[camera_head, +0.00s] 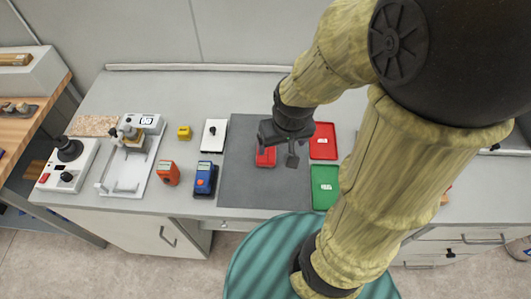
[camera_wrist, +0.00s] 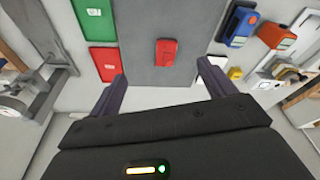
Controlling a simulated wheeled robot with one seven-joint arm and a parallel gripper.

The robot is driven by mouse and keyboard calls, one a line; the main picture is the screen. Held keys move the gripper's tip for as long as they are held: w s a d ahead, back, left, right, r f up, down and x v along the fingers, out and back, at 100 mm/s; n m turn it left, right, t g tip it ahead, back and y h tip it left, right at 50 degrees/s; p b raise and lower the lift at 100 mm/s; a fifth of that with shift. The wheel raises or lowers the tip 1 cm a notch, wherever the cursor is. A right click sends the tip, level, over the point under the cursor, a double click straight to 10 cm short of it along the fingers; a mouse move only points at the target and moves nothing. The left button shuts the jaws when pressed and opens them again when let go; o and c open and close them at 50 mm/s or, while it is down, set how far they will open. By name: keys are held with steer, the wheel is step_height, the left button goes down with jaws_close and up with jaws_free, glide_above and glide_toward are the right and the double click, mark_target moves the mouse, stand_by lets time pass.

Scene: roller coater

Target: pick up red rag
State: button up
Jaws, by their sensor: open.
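The red rag (camera_head: 265,157) looks like a small folded red block and lies on the dark grey mat (camera_head: 245,190). In the wrist view the rag (camera_wrist: 167,52) is near the top middle, beyond the fingers and between their lines. My gripper (camera_head: 283,150) hangs over the mat and hides part of the rag in the head view. In the wrist view the two fingers of my gripper (camera_wrist: 162,92) are wide apart with nothing between them.
A red tray (camera_head: 323,152) and a green tray (camera_head: 325,198) lie right of the mat. Left of it are a blue device (camera_head: 204,179), an orange device (camera_head: 168,173), a white plate (camera_head: 214,136) and a yellow block (camera_head: 184,132). The mat around the rag is clear.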

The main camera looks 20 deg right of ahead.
steer(key=shift+o, duration=0.5)
steer(key=shift+w, duration=0.3)
steer(key=m+g+b, duration=0.3)
steer(key=m, duration=0.1)
glide_above(267, 151)
step_height(267, 151, down, 6)
steer(key=shift+f, duration=0.1)
step_height(267, 151, down, 12)
steer(key=p, duration=0.2)
steer(key=shift+p, duration=0.35)
